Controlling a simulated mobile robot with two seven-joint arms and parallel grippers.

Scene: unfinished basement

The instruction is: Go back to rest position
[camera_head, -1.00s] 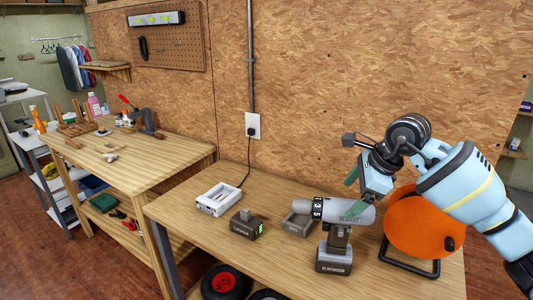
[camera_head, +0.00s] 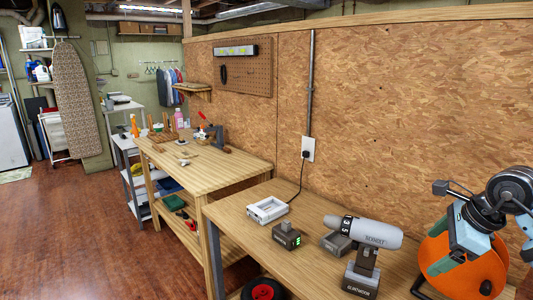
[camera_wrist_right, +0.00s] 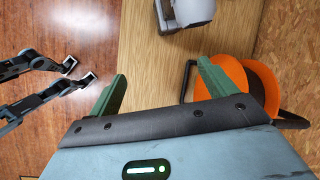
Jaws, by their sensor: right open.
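My right gripper (camera_head: 443,238) is at the right of the head view, above the workbench (camera_head: 240,205) and in front of the orange cable reel (camera_head: 480,275). Its two green fingers stand apart with nothing between them, as the right wrist view (camera_wrist_right: 162,76) also shows. A grey drill (camera_head: 365,232) stands upright on the bench, left of the gripper and apart from it. In the right wrist view, dark jaws with pale pads, apparently my left gripper (camera_wrist_right: 82,72), are spread and empty over the floor. The head view does not show my left gripper.
On the bench are a white charger (camera_head: 267,210), a dark battery (camera_head: 286,236) and a grey block (camera_head: 336,243) behind the drill. A second workbench (camera_head: 215,168) with tools stands beyond, along the chipboard wall (camera_head: 420,100). The floor (camera_head: 80,230) at left is clear.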

